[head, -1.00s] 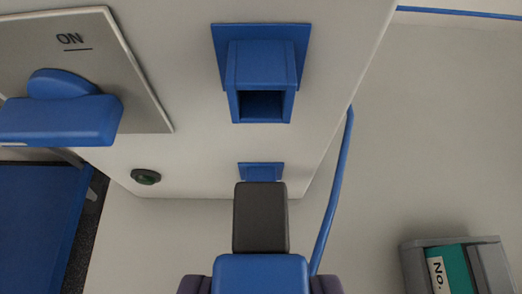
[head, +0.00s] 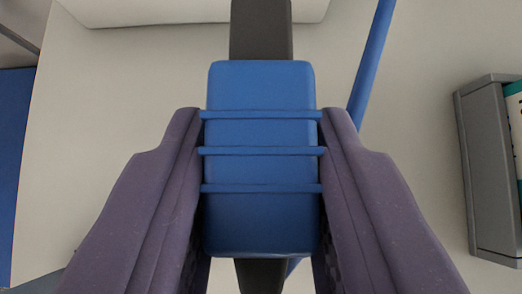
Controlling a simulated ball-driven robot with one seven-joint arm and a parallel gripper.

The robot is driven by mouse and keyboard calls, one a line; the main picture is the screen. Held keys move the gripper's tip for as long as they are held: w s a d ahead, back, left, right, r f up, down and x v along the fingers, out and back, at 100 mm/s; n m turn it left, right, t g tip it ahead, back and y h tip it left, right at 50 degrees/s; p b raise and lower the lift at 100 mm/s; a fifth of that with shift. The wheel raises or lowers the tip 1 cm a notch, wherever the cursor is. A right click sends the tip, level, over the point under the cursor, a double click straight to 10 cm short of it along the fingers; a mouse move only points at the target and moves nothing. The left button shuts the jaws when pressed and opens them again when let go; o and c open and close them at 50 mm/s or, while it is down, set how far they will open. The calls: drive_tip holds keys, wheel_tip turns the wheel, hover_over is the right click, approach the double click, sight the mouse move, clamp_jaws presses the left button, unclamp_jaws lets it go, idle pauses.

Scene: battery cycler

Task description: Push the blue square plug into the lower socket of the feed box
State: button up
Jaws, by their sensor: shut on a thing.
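My gripper (head: 262,155) is shut on the blue square plug (head: 262,222), with one purple-grey finger on each side of its ribbed body. The plug's dark grey front part (head: 261,30) points to the top of the head view and runs out of the picture. A dark piece shows below the body, behind the plug. Only the pale lower edge of the feed box (head: 150,12) shows at the top. Its lower socket is out of view, so I cannot tell how the plug tip stands to it.
A blue cable (head: 370,65) hangs to the right of the plug. A grey holder (head: 488,180) with a binder is at the right edge. A blue surface (head: 14,150) is at the left edge. Pale bare wall lies between them.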

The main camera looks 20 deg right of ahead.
drive_tip(key=f, duration=0.1)
drive_tip(key=f+b, duration=0.1)
drive_tip(key=f, duration=0.1)
drive_tip(key=shift+s+f+b, duration=0.2)
drive_tip(key=shift+s+b, duration=0.05)
drive_tip(key=shift+b, duration=0.15)
drive_tip(key=shift+w+d+r, duration=0.1)
drive_tip(key=shift+w+r, duration=0.05)
drive_tip(key=shift+w, duration=0.35)
drive_tip(key=shift+w+d, duration=0.25)
drive_tip(key=shift+w, duration=0.5)
drive_tip(key=shift+w+d, duration=0.25)
drive_tip(key=shift+w, duration=0.5)
drive_tip(key=shift+w+d, duration=0.25)
drive_tip(key=shift+w, duration=0.5)
drive_tip(key=shift+w+d, duration=0.25)
drive_tip(key=shift+w, duration=0.5)
drive_tip(key=shift+w+d, duration=0.25)
drive_tip(key=shift+w, duration=0.45)
idle(0.8)
drive_tip(key=o, duration=0.9)
